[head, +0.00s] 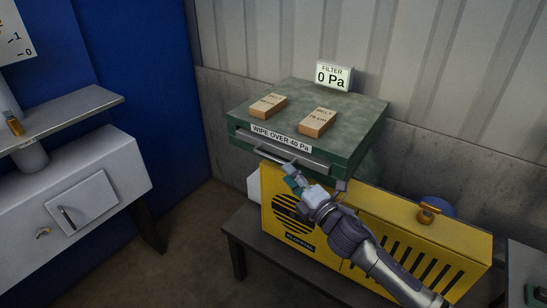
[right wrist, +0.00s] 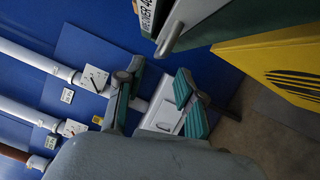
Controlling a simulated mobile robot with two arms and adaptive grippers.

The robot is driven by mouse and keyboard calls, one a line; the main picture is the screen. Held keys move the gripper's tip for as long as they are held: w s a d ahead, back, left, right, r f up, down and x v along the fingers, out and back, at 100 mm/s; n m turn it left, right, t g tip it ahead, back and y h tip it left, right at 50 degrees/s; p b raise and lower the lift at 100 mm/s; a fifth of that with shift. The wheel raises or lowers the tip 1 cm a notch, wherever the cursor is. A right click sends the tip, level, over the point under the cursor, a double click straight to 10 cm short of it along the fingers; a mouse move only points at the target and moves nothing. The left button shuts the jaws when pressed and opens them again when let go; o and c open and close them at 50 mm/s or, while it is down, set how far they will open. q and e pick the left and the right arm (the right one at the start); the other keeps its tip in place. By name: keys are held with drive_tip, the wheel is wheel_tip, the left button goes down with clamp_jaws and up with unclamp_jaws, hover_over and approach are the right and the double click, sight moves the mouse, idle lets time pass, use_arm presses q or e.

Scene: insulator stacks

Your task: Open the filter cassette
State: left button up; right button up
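The filter cassette (head: 362,123) is a dark green box with a strip reading "WIPE OVER 40 Pa" along its front. A grey bar handle (head: 274,157) runs below that strip. My left gripper is out of view.
Two tan blocks (head: 268,106) (head: 317,122) lie on top of the cassette. A display (head: 334,76) behind reads "FILTER 0 Pa". The yellow machine (head: 400,235) stands below. A white cabinet (head: 110,165) and grey shelf (head: 70,118) are at left; the floor between is clear.

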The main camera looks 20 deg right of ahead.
sight(273, 157)
drive_tip(key=x, duration=0.8)
drive_tip(key=shift+w+p, duration=0.1)
drive_tip(key=shift+p, duration=0.3)
clamp_jaws()
